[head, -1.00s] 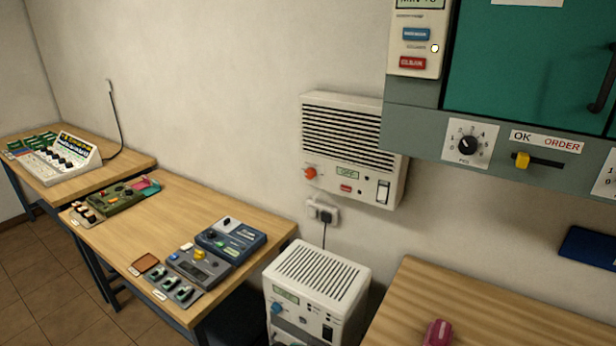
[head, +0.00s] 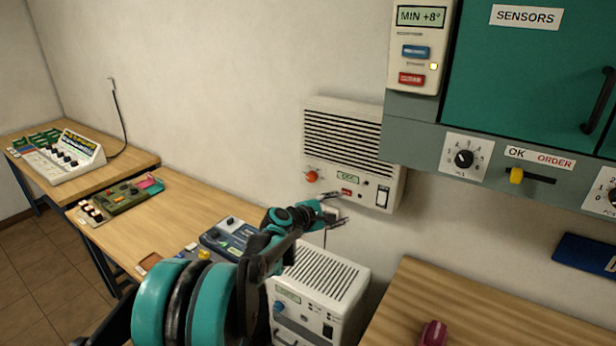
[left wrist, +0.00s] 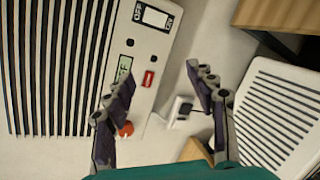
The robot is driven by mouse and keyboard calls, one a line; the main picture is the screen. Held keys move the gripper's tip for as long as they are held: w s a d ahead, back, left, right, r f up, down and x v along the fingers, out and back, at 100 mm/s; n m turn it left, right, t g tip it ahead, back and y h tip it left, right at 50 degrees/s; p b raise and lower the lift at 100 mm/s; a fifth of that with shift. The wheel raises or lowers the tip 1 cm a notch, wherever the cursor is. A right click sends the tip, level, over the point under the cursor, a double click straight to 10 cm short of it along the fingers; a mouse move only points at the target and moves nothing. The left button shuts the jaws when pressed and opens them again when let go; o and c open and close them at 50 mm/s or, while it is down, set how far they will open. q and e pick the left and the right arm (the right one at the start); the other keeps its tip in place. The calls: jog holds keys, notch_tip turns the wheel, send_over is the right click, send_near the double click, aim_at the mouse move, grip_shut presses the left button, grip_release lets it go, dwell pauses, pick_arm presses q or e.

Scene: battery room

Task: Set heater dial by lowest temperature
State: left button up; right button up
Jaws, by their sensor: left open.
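The white wall heater (head: 342,140) has a slatted grille, an orange-red dial (head: 311,176), a small display (head: 347,177), a red button (head: 346,192) and a rocker switch (head: 383,196). The wall unit's display (head: 418,16) reads MIN +8°. My left gripper (head: 334,206) is open and empty at the heater's lower edge. In the left wrist view its fingers (left wrist: 160,80) are spread in front of the heater's lower part and the wall. One finger partly covers the orange-red dial (left wrist: 126,129) and display (left wrist: 123,70). The red button (left wrist: 149,78) lies between the fingers. Contact cannot be told.
A white floor unit (head: 320,285) stands below the heater. A wall socket with a plug (left wrist: 182,111) is between them. A green cabinet (head: 520,80) hangs at right above a wooden table (head: 480,310). Benches with devices (head: 180,210) stand at left.

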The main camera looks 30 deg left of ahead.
pick_arm(q)
jog(key=w+a+n+t+y+p, duration=0.1)
jog(key=w+a+n, duration=0.15)
jog(key=a, duration=0.25)
jog(key=w+a+n+t, duration=0.1)
jog(key=w+a+n, duration=0.15)
jog(key=a, duration=0.25)
jog(key=n+t+y, duration=0.2)
jog(key=n, duration=0.4)
send_near(310, 179)
jog(key=w, duration=0.8)
jog(key=shift+w, duration=0.3)
jog(key=c, duration=1.2)
